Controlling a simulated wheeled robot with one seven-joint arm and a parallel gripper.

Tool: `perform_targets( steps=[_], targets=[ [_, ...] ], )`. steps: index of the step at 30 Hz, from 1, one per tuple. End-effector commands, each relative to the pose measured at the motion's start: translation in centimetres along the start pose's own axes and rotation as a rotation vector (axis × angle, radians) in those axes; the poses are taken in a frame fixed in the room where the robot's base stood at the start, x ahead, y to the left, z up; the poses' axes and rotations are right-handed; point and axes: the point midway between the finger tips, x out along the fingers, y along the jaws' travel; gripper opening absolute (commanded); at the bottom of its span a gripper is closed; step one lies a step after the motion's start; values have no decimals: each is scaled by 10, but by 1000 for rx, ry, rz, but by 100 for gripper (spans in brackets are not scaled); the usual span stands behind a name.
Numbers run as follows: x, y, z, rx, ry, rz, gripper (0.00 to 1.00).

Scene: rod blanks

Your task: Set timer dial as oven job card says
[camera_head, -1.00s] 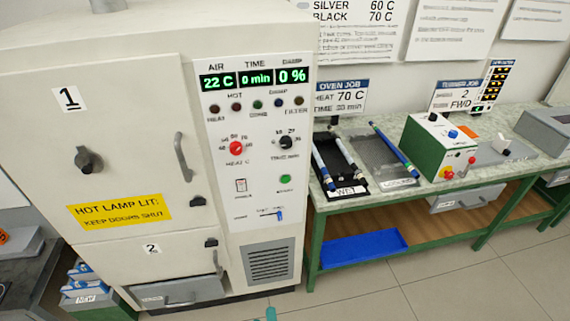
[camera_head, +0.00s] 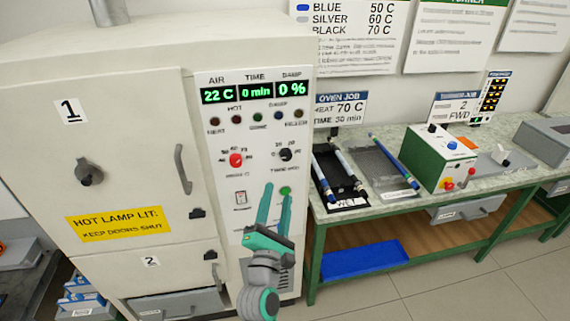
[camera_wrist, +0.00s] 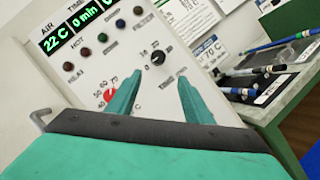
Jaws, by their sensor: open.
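The black timer dial (camera_head: 285,155) is on the oven's white control panel, right of the red heat dial (camera_head: 236,160). In the wrist view the timer dial (camera_wrist: 157,57) lies ahead of and between my fingertips, apart from them; its exact setting is too small to tell. The oven job card (camera_head: 340,106) reads HEAT 70 C and TIME 30 min. The oven display (camera_head: 251,92) reads 22 C, 0 min and 0 %. My teal gripper (camera_head: 276,190) is open and empty, in front of the panel below the timer dial.
A door handle (camera_head: 183,169) sticks out left of the panel. The bench to the right holds a black tray (camera_head: 349,204) with rods and a green box (camera_head: 434,158).

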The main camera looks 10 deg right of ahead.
Motion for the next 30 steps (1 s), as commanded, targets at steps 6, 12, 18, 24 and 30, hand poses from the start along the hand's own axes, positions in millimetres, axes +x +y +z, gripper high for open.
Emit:
perform_targets(
  steps=[6, 12, 18, 24, 30],
  targets=[
    [15, 6, 8, -44, -21, -2, 46],
    [40, 7, 9, -41, -22, -1, 46],
    [75, 6, 10, -40, -21, -2, 46],
    [102, 6, 9, -40, -20, -2, 46],
    [115, 6, 9, -41, -19, -1, 46]
  ],
)
